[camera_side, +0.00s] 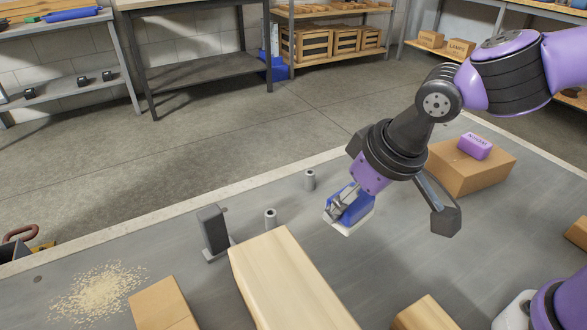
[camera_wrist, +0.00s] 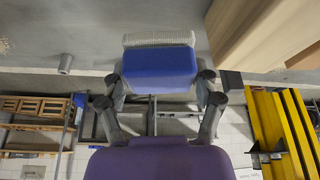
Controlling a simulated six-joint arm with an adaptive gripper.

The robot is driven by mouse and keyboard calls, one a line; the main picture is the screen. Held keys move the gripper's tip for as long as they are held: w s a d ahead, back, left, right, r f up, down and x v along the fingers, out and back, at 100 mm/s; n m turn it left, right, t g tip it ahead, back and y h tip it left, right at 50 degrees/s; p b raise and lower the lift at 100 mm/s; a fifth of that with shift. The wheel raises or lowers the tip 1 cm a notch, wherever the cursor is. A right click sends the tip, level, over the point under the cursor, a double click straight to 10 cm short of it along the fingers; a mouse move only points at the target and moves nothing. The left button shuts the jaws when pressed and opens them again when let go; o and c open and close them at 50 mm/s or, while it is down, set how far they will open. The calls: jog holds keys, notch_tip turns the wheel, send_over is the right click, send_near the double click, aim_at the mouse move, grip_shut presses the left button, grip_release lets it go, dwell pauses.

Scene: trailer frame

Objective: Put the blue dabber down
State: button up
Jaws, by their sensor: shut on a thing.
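The blue dabber (camera_side: 352,208) has a blue body and a pale pad along its lower side. My gripper (camera_side: 343,200) is shut on it and holds it, tilted, over the grey table in the side view. I cannot tell for sure whether the pad touches the table, but it looks a little above it. In the wrist view the blue body of the dabber (camera_wrist: 160,66) sits between the two fingers of my gripper (camera_wrist: 160,84), with its white pad facing the grey surface.
A long wooden beam (camera_side: 285,285) lies in front. A cardboard box (camera_side: 472,168) with a purple block (camera_side: 474,146) is right. Pale grains (camera_side: 98,291) lie front left. Table around the dabber is clear.

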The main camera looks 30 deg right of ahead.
jog(key=shift+s+a+f+n, duration=0.2)
jog(key=shift+a+n, duration=0.15)
jog(key=shift+n, duration=0.35)
jog(key=shift+n+y, duration=0.3)
jog(key=shift+y, duration=0.1)
jog(key=f, duration=0.9)
jog(key=shift+a+f, duration=0.2)
jog(key=shift+f, duration=0.2)
jog(key=shift+f, duration=0.1)
jog(key=o, duration=1.1)
jog(key=shift+o, duration=0.2)
jog(key=v, duration=1.1)
jog(key=s+d+r+m+h, duration=0.1)
jog(key=d+r+m, duration=0.1)
jog(key=d, duration=0.5)
jog(key=s+d+r+m+t, duration=0.1)
jog(key=s+d+r+m, duration=0.1)
jog(key=d+r, duration=0.2)
jog(key=d, duration=0.3)
jog(key=shift+d+h, duration=0.15)
jog(key=shift+h, duration=0.25)
